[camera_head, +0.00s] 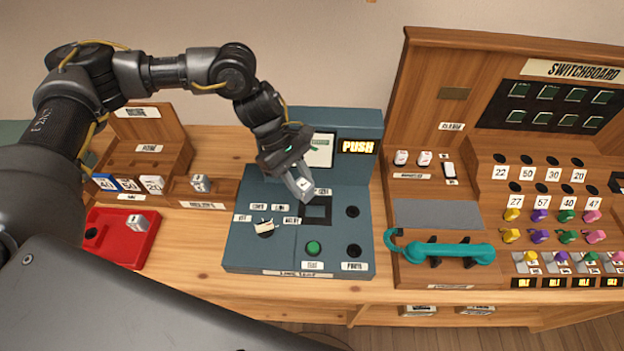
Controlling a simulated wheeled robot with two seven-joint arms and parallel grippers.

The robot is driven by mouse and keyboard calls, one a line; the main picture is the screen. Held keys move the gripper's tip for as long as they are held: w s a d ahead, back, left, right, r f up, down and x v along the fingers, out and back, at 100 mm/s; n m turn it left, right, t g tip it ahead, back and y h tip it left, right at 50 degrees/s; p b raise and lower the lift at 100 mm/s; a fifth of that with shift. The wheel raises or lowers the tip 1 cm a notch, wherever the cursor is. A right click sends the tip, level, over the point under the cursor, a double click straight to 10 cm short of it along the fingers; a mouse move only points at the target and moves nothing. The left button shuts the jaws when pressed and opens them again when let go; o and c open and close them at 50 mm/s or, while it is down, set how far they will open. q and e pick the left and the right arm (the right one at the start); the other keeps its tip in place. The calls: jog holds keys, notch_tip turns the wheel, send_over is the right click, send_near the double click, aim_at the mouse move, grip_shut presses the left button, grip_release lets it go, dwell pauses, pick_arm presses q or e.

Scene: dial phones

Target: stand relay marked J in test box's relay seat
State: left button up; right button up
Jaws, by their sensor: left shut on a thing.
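My left gripper (293,170) reaches down over the blue-grey test box (240,262) and is shut on a small pale relay (304,186). The relay is tilted. A dark mark shows on its upper face, too small to read for certain. Its lower end is just above and left of the dark rectangular relay seat (318,212) in the box's top. I cannot tell whether it touches the seat's edge. The seat looks empty. My right gripper is not in view.
Another pale relay (201,183) stands on the wooden rack's ledge, and one (137,222) is in the red tray (127,253). The test box has a selector knob (265,227), a green button (313,247) and a lit PUSH display (358,147). The switchboard and teal handset (447,251) stand right.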

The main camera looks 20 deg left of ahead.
pick_arm(q)
jog(key=shift+w+d+f+n+t+h+p, duration=0.1)
jog(key=shift+w+d+f+n+t+p, duration=0.4)
jog(key=shift+n, duration=0.8)
jog(key=shift+w+d+f+n+t+h+p, duration=0.15)
jog(key=shift+f+n+t, duration=0.4)
jog(key=shift+n+t, duration=0.55)
jog(key=shift+w+d+f+n+t+h+p, duration=0.1)
jog(key=shift+w+d+f+n+t+p, duration=0.3)
jog(key=shift+n, duration=1.1)
jog(key=shift+a+f, duration=0.1)
jog(key=shift+f, duration=0.05)
notch_tip(320, 180, down, 5)
jog(key=b, duration=0.3)
jog(key=shift+f+b, duration=0.4)
jog(key=shift+b, duration=0.35)
